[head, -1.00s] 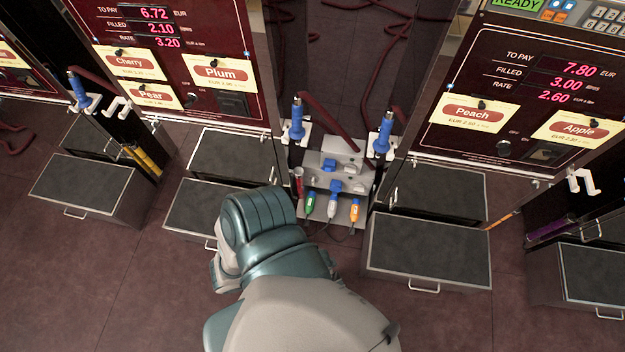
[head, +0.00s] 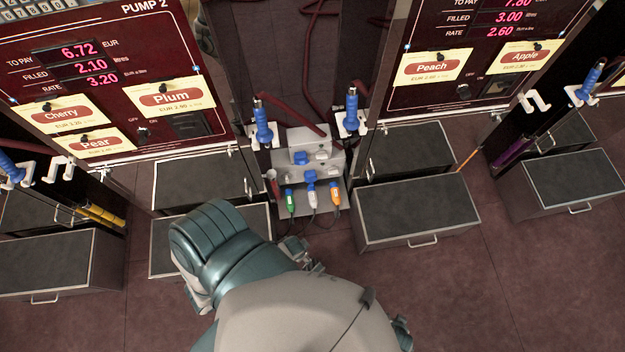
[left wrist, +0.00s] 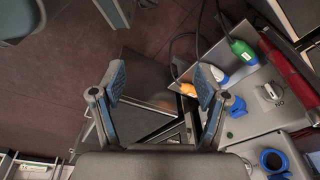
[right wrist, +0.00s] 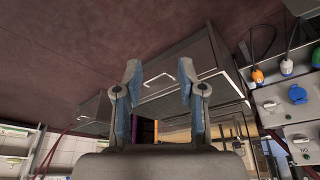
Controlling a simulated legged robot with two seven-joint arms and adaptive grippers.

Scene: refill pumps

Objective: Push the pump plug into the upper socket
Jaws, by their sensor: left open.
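Three plugs lie side by side on the lower ledge of the grey socket unit: green (head: 290,203), white and blue (head: 311,192), orange (head: 335,195). I cannot tell which is the pump plug. Above them are a blue lower socket (head: 309,175) and a blue upper socket (head: 301,158), each beside a knob. In the left wrist view my left gripper (left wrist: 160,82) is open and empty, with the orange plug (left wrist: 187,89) and white-blue plug (left wrist: 217,75) beyond its right finger. My right gripper (right wrist: 158,80) is open and empty, with the plugs to its right. The head view shows neither gripper's fingers clearly.
Blue nozzles (head: 263,122) (head: 351,110) hang in white holders on either side of the unit. Grey step boxes (head: 416,212) stand to either side. Dark cables trail from the plugs. The floor (head: 480,290) in front is clear.

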